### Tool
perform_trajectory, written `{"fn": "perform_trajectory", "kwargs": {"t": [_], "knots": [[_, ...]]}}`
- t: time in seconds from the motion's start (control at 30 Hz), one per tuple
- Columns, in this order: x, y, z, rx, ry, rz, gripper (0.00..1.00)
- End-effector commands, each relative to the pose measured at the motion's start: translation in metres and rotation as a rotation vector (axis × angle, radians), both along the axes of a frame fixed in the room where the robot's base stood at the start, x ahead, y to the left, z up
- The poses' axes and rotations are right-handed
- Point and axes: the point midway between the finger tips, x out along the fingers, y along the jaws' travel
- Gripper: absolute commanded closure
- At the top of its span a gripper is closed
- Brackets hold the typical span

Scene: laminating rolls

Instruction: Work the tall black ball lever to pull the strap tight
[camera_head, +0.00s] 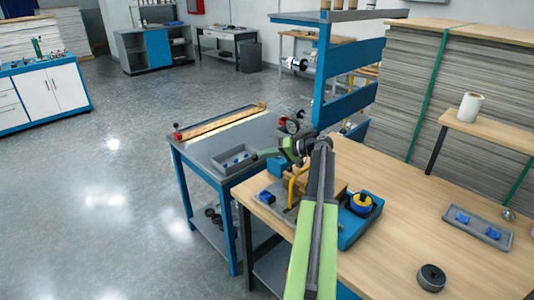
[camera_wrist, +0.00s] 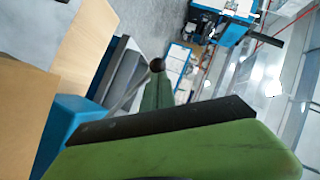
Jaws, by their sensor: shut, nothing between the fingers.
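A small black ball (camera_wrist: 157,64) on a thin grey rod shows in the middle of the wrist view; the rod runs down and left. It lies just past a narrow green tapered part, and I cannot tell whether they touch. My gripper (camera_head: 288,151) is green and dark, out over the bench's far left corner in the head view. It is shut with nothing in it. The lever is not clear in the head view, where my arm covers part of the spot. A wooden block (camera_head: 329,184) and a yellow curved handle (camera_head: 295,187) sit there. I cannot make out the strap being tightened.
A blue dispenser (camera_head: 350,230) with a yellow and blue roll stands right of my arm. A grey tray (camera_head: 477,228) holds blue pieces, and a black roll (camera_head: 431,278) lies nearer on the wooden bench (camera_head: 420,215). A blue-framed grey table (camera_head: 215,145) stands beyond at left.

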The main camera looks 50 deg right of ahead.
Motion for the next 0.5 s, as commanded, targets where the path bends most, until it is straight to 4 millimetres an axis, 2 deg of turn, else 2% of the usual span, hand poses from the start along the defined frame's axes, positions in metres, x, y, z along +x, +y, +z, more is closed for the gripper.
{"fn": "perform_trajectory", "kwargs": {"t": [0.03,0.33,0.5], "knots": [[0.000,0.005,-0.008,0.001,0.000,0.003,1.00],[0.001,0.004,-0.004,0.001,0.000,0.003,1.00],[0.001,-0.007,0.010,0.001,-0.001,0.004,1.00]]}}
